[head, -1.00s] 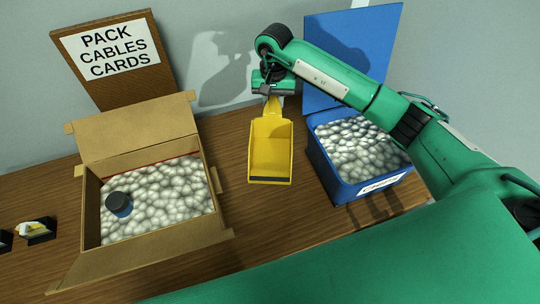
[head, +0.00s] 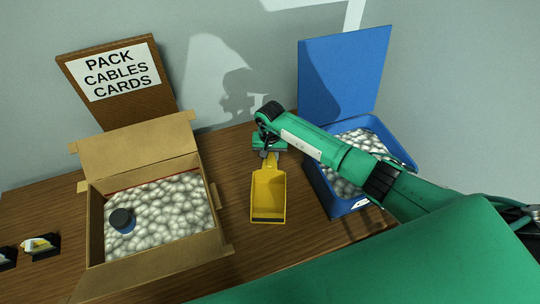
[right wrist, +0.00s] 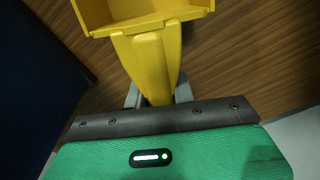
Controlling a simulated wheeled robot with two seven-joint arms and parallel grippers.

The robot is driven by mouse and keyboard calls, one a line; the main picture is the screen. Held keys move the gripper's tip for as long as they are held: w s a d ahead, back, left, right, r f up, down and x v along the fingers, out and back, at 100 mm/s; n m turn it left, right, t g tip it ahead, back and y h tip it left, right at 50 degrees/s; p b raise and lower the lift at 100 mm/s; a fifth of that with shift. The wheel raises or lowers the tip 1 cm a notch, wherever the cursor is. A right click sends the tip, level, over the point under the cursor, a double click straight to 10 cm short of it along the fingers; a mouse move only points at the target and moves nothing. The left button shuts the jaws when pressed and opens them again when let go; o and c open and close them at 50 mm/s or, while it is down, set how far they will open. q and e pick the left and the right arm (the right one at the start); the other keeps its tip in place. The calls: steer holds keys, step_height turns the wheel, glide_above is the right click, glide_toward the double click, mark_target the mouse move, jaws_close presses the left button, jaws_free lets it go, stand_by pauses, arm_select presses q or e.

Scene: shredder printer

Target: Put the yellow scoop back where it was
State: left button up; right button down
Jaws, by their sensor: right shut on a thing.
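The yellow scoop (head: 268,192) is between the cardboard box and the blue bin in the head view. It looks empty, with its pan toward me and its handle toward the wall. My right gripper (head: 268,153) is shut on the scoop's handle. In the right wrist view the handle of the scoop (right wrist: 146,62) runs between the fingers of my right gripper (right wrist: 158,98), with the pan over the wooden table. I cannot tell whether the scoop touches the table. My left gripper is not in view.
An open cardboard box (head: 162,250) with white filler and a dark round container (head: 122,220) stands left. A blue bin (head: 345,205) with white filler stands right, partly behind my arm. A sign (head: 117,72) stands behind the box. Bare table (head: 235,165) surrounds the scoop.

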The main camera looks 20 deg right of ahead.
steer(key=shift+f+b, duration=0.15)
steer(key=shift+b, duration=0.2)
steer(key=c, duration=1.2)
jaws_free()
steer(key=shift+o, duration=0.2)
steer(key=shift+r+p, duration=0.3)
steer(key=shift+p, duration=0.1)
steer(key=shift+w+r+b, duration=0.15)
steer(key=shift+r+b, duration=0.2)
step_height(320, 180, up, 11)
steer(key=b, duration=0.3)
steer(key=shift+w+d, duration=0.1)
steer(key=shift+r, duration=0.1)
